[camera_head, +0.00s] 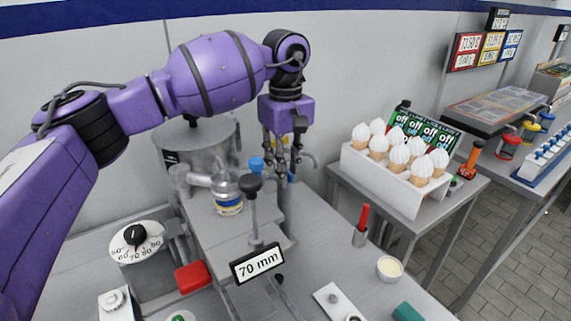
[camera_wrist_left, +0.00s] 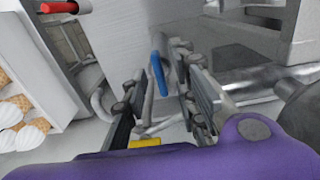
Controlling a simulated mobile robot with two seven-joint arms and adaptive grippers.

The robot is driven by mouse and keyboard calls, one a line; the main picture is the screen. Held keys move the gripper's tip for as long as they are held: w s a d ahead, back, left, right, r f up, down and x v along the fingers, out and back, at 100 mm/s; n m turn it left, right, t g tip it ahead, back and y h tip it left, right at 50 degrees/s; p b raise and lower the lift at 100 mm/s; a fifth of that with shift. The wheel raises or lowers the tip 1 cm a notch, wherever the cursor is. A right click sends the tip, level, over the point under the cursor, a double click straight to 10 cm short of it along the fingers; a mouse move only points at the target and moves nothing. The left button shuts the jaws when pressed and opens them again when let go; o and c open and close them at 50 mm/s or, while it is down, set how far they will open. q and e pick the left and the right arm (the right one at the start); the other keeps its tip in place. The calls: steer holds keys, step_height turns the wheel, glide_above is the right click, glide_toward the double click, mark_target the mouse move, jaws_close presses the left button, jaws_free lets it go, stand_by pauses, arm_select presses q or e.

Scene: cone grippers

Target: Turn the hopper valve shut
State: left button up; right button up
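The steel hopper (camera_head: 200,142) stands against the back wall, left of my left gripper. My left gripper (camera_head: 283,168) points down just right of the hopper, over the back of the grey machine. In the left wrist view, a blue lever (camera_wrist_left: 159,73), which looks like the valve handle, shows between the two spread fingers of the gripper (camera_wrist_left: 165,105). Gaps show on both sides of it, and I see no finger closed on it. In the head view a bit of blue (camera_head: 291,178) shows by the fingertips, mostly hidden. My right gripper is not in view.
A blue knob (camera_head: 257,163) and a black-knobbed lever (camera_head: 251,184) stand close left of my gripper. A clear jar (camera_head: 228,196) is beside them. A white rack of cones (camera_head: 393,185) stands on the right-hand table. A "70 mm" sign (camera_head: 257,263) is in front.

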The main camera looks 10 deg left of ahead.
arm_select(q)
steer(key=shift+r, duration=0.1)
step_height(320, 180, up, 12)
stand_by(0.5)
